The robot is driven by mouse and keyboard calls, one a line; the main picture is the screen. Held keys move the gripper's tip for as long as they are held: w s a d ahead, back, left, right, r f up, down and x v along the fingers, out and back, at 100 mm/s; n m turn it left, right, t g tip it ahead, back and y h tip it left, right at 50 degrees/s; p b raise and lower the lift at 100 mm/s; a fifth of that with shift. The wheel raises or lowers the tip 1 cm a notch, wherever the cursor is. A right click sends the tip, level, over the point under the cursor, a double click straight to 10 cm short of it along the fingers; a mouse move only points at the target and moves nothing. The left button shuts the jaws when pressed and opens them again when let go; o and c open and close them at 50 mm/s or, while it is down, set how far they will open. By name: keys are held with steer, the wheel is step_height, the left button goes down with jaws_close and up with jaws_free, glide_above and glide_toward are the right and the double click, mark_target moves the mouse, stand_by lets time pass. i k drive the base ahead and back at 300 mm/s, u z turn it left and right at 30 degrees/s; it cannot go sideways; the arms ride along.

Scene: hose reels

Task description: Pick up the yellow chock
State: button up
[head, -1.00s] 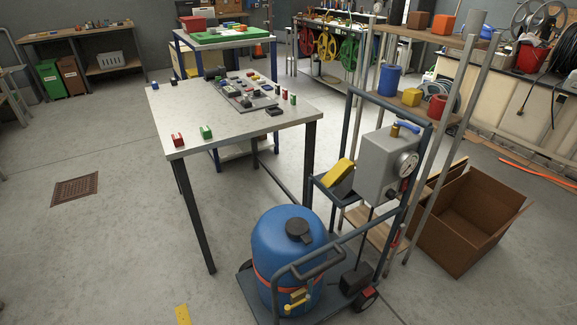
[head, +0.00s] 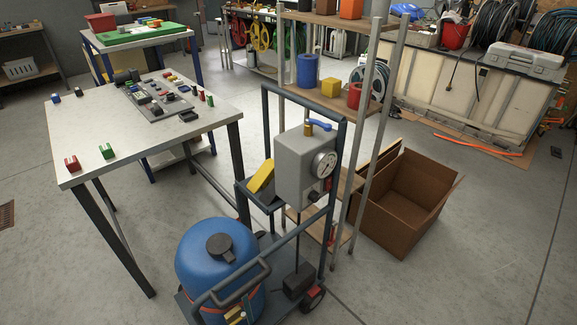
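A yellow wedge-shaped piece (head: 262,176), which looks like the chock, sits tilted in a small dark tray (head: 265,205) on the cart frame, left of the grey gauge box (head: 303,165). The box hides part of its right side. A yellow block (head: 331,87) stands on the shelf behind, between a blue and a red container. My gripper is not in view.
The cart (head: 325,250) carries a blue tank (head: 217,262) and has upright bars and a handle. A white-topped table (head: 85,130) with small parts stands at left. An open cardboard box (head: 405,210) is at right. The floor at far right is mostly clear.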

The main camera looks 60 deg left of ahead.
mark_target(265, 173)
steer(key=i, duration=2.65)
steer(key=u, duration=3.8)
steer(key=i, duration=1)
steer(key=z, duration=0.05)
